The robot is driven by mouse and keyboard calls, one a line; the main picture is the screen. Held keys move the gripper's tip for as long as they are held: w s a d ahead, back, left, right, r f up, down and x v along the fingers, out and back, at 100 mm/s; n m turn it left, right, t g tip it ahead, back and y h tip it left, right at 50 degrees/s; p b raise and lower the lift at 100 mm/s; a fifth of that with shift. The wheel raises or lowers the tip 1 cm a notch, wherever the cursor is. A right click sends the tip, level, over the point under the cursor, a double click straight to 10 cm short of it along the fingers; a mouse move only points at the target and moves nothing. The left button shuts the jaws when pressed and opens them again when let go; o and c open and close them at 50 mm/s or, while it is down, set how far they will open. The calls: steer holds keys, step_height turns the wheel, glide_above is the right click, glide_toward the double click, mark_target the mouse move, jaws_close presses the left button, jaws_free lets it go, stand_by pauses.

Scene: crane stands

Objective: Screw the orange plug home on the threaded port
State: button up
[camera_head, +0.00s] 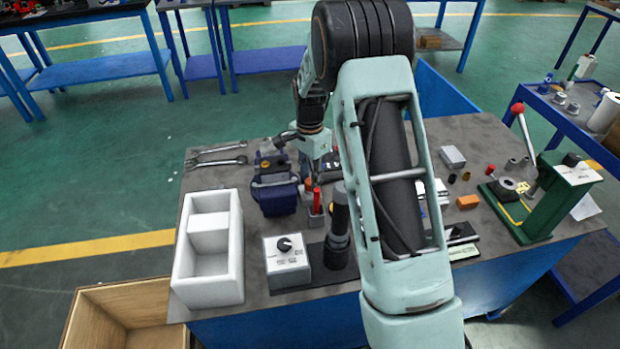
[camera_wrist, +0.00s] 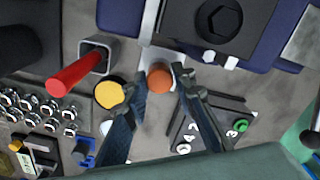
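The orange plug (camera_wrist: 159,78) shows its round end in the wrist view, between and just beyond the two fingertips of my gripper (camera_wrist: 157,84). A gap shows on both sides of it, so my gripper is open and not holding it. A pale grey metal strip (camera_wrist: 151,42) lies behind the plug. I cannot make out any threads, and the port is not clearly visible; whether the plug sits on it I cannot tell. In the head view my gripper (camera_head: 312,172) points down over the middle of the bench, partly hidden by my own arm.
A red handle (camera_wrist: 75,74) stands in a grey square holder, close left of the fingers. A yellow-topped round piece (camera_wrist: 109,95) is beside the left finger. A navy vise (camera_head: 275,195), white tray (camera_head: 237,240), dial box (camera_head: 287,258) and green press (camera_head: 545,200) stand on the bench.

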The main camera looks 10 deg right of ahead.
jaws_close()
steer(key=m, duration=0.5)
steer(key=shift+p, duration=0.35)
steer(key=shift+r+m+p, duration=0.1)
steer(key=shift+m+p, duration=0.4)
steer(key=shift+m, duration=0.7)
steer(key=m, duration=0.3)
steer(key=shift+p, duration=0.35)
steer(key=m+p, duration=0.2)
steer(key=m, duration=0.1)
steer(key=shift+m, duration=1.1)
